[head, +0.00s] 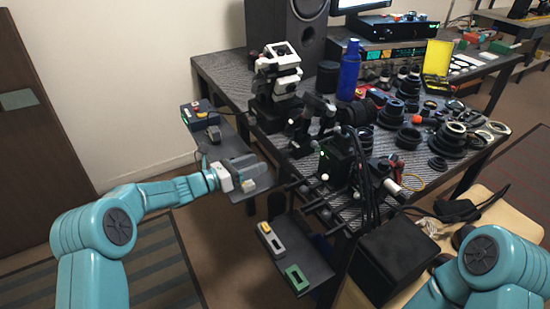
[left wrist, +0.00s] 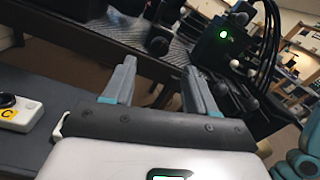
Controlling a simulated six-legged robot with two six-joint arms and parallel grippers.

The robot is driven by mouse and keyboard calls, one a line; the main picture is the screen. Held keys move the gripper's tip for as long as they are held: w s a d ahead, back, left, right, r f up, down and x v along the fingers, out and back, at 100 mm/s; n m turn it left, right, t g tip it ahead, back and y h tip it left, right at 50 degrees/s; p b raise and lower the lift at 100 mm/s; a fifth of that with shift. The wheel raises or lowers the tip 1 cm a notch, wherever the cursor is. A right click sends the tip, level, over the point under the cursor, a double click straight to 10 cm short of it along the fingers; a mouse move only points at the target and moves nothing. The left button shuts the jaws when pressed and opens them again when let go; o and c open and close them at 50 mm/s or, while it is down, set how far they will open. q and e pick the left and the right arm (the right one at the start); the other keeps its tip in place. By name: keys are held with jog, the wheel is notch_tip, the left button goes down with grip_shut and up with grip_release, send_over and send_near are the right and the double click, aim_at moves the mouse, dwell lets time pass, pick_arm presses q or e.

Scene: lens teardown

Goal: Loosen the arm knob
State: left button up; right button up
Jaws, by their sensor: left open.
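My left gripper (head: 246,168) is beside the left edge of the bench, in front of a grey side shelf. In the left wrist view its two grey-blue fingers (left wrist: 160,88) stand apart with nothing between them. A small dark round part (left wrist: 158,46) shows beyond and above the fingers, near the bench edge; it looks like a knob, but I cannot be sure it is the arm knob. In the head view a black jointed arm (head: 318,107) stands on the bench, with dark parts below it too small to tell apart. My right gripper is out of view.
A black box with a green light (head: 337,163) stands at the bench edge, with cables and ball-ended rods sticking out. A white microscope-like device (head: 283,72), a blue bottle (head: 349,70) and several lens parts crowd the bench (head: 222,70). A lower shelf (head: 300,252) is below.

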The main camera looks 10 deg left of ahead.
aim_at(279, 155)
pick_arm(q)
jog(key=x, duration=0.7)
jog(key=shift+w, duration=0.1)
jog(key=c, duration=1.1)
